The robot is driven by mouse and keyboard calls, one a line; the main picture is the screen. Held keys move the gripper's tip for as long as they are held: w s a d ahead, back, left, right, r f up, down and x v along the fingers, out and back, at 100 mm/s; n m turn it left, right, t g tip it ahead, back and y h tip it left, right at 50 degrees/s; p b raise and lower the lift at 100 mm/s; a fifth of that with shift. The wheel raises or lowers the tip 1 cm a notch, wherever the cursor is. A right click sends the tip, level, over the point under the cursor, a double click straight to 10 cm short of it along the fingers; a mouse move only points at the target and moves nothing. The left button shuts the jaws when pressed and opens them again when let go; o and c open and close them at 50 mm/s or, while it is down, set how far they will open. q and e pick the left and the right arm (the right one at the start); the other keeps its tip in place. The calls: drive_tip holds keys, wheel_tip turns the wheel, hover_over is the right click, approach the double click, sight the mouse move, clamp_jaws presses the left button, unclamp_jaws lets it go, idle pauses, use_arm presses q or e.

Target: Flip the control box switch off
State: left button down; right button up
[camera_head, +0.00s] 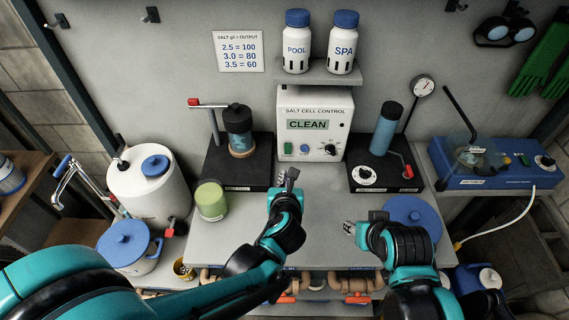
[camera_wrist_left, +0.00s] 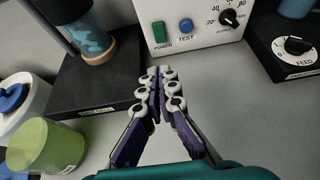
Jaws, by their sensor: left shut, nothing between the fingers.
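The white salt cell control box (camera_head: 315,112) stands at the back of the bench, its display reading CLEAN. Its green power switch (camera_head: 288,148) is at the lower left of the front; it also shows in the left wrist view (camera_wrist_left: 159,31). I cannot tell which way the switch is tipped. My left gripper (camera_head: 287,178) is shut and empty, in front of and below the switch, apart from it; its fingers lie together in the left wrist view (camera_wrist_left: 160,78). My right gripper (camera_head: 350,229) is over the bench at right, its finger state unclear.
A blue test button (camera_wrist_left: 186,26) and a black knob (camera_wrist_left: 229,18) sit right of the switch. Black stands (camera_head: 228,172) with cylinders flank the box. A green jar (camera_head: 211,201) is left of my left gripper. The bench before the box is clear.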

use_arm(q)
drive_tip(key=b, duration=0.4)
approach(287, 153)
drive_tip(key=x, duration=0.5)
drive_tip(key=shift+f, duration=0.25)
drive_tip(key=shift+w, duration=0.7)
use_arm(e)
drive_tip(key=shift+f, duration=2.3)
use_arm(q)
drive_tip(key=shift+w+a+f+b, duration=0.1)
drive_tip(key=shift+w+f+b, duration=0.35)
drive_tip(key=shift+b, duration=0.2)
use_arm(e)
drive_tip(key=shift+f, duration=0.4)
use_arm(q)
drive_tip(key=shift+s+r, duration=0.15)
drive_tip(key=shift+r, duration=0.05)
use_arm(e)
drive_tip(key=shift+s+r, duration=0.1)
drive_tip(key=shift+r, duration=0.05)
use_arm(q)
drive_tip(key=shift+r+p, duration=0.1)
drive_tip(key=shift+p, duration=0.2)
use_arm(e)
drive_tip(key=shift+r, duration=0.1)
